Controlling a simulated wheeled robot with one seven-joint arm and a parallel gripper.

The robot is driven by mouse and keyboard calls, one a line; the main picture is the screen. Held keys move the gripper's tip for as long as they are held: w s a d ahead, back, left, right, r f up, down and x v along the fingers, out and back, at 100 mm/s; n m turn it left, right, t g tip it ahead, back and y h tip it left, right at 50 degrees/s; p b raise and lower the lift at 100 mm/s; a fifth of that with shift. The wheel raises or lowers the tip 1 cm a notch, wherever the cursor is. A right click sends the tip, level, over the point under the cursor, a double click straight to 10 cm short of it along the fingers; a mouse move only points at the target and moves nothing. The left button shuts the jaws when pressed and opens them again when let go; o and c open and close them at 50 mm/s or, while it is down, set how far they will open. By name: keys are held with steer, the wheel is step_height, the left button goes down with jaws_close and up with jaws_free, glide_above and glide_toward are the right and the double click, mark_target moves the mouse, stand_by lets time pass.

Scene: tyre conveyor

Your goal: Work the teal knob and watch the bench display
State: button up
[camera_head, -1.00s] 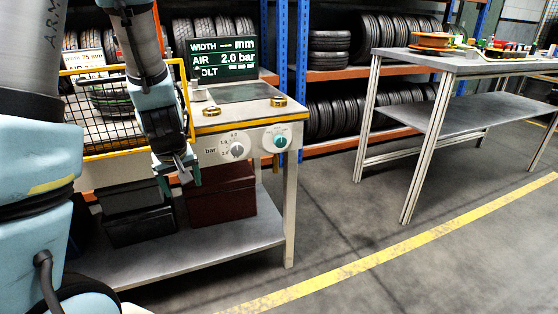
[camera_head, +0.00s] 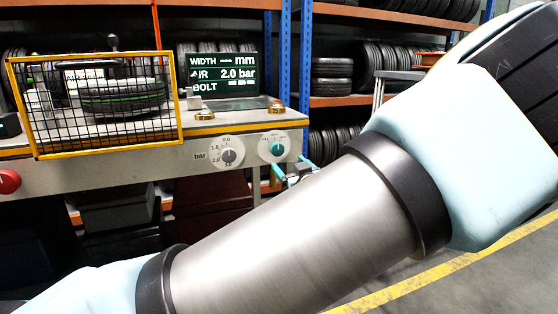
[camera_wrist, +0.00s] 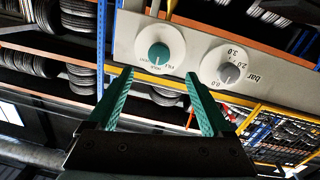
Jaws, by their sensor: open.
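The teal knob (camera_head: 277,149) sits on a round white dial at the right of the bench's front panel. It also shows in the wrist view (camera_wrist: 159,53), just beyond my fingertips and roughly between them. My gripper (camera_head: 292,170) is open, with teal fingers (camera_wrist: 158,78) apart and nothing between them. It is close to the knob, with no clear contact. The bench display (camera_head: 222,73) is dark green and reads "WIDTH -- mm", "AIR 2.0 bar" and "BOLT"; the "A" and the end of the BOLT line are hidden or unclear.
A grey bar knob (camera_head: 229,156) is left of the teal one. A yellow-framed mesh cage (camera_head: 180,98) surrounds a tyre (camera_head: 122,101). A red button (camera_head: 9,181) is at far left. Tyre racks stand behind. My arm covers much of the lower right.

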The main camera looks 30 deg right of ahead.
mark_target(278, 151)
steer(key=w, duration=0.3)
steer(key=w+d, duration=0.1)
steer(key=w, duration=0.3)
steer(key=w+d, duration=0.1)
steer(key=w, duration=0.2)
steer(key=shift+w, duration=0.15)
steer(key=shift+c, duration=0.3)
jaws_close()
steer(key=shift+r+m+p, duration=0.15)
steer(key=shift+m+p, duration=0.15)
steer(key=m+p, duration=0.2)
steer(key=p, duration=0.1)
steer(key=shift+r+m, duration=0.15)
steer(key=shift+m, duration=0.25)
steer(key=m+p, duration=0.3)
steer(key=m, duration=0.2)
steer(key=shift+p, duration=0.3)
steer(key=shift+m, duration=0.3)
